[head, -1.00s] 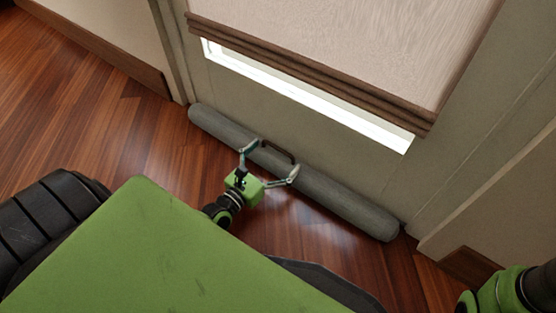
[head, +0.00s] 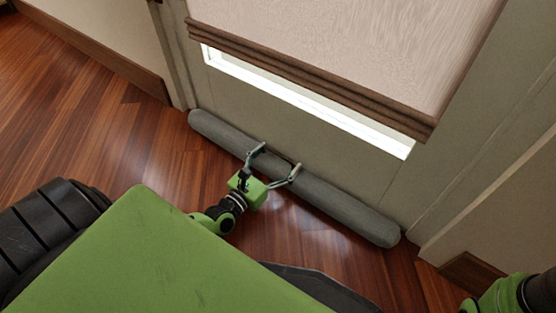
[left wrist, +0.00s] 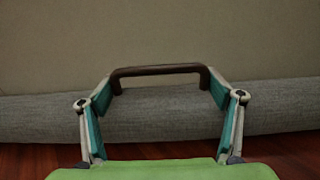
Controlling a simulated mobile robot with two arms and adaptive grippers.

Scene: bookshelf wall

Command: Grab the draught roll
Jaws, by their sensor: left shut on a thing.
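The draught roll (head: 345,208) is a long grey fabric cylinder lying on the floor along the bottom of the door. It has a dark brown handle at its middle, which shows clearly in the left wrist view (left wrist: 158,70). My left gripper (head: 279,157) is at the middle of the roll. In the left wrist view its two fingers (left wrist: 160,87) press on the two ends of the handle, one from each side. The roll still lies at the floor. My right gripper is out of view; only part of the right arm shows at the lower right.
The door (head: 290,120) with a pale blind (head: 350,50) rises right behind the roll. Door frame and wall stand close at the roll's right end. Open wooden floor (head: 90,120) lies to the left.

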